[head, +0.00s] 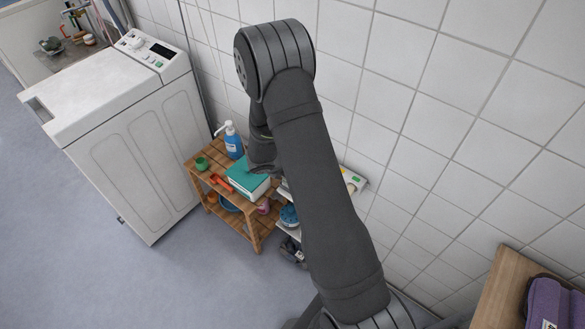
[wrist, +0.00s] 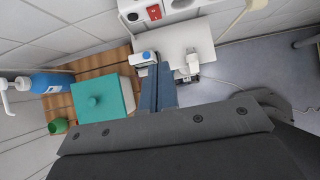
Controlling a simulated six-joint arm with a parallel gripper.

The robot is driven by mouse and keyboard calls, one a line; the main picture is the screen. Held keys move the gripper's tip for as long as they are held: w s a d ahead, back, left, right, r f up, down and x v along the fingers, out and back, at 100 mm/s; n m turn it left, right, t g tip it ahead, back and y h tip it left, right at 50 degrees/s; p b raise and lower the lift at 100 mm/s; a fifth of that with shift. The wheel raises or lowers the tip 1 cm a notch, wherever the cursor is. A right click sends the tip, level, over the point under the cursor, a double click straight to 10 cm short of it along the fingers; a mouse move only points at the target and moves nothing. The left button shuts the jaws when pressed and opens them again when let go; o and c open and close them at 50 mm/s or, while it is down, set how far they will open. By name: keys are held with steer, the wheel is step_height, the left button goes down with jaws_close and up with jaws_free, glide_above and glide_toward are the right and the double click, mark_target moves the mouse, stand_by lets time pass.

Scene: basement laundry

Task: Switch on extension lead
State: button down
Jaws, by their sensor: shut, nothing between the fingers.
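In the wrist view, a white strip with a red switch (wrist: 153,12), which looks like the extension lead (wrist: 168,12), lies at the top edge and is partly cut off. Whether the switch is on or off is too small to tell. My gripper (wrist: 157,70) is shut and empty, with its blue-grey fingers side by side. The fingertips are apart from the strip, below it in the picture. A small white thing with a blue button (wrist: 145,56) lies close to the fingertips; I cannot tell whether they touch. In the head view my arm hides most of this area.
A wooden shelf unit (head: 257,223) holds a teal box (head: 247,179), a blue pump bottle (head: 233,142) and a green pot (head: 201,163). A white plug-like thing (wrist: 193,62) is right of the fingers. A washing machine (head: 130,140) stands left; a tiled wall (head: 440,110) is behind.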

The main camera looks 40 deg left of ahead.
steer(key=shift+s+f, duration=0.2)
steer(key=shift+f, duration=0.5)
steer(key=w+r+x, duration=0.1)
steer(key=w+x, duration=0.1)
steer(key=x, duration=1)
steer(key=shift+w, duration=0.35)
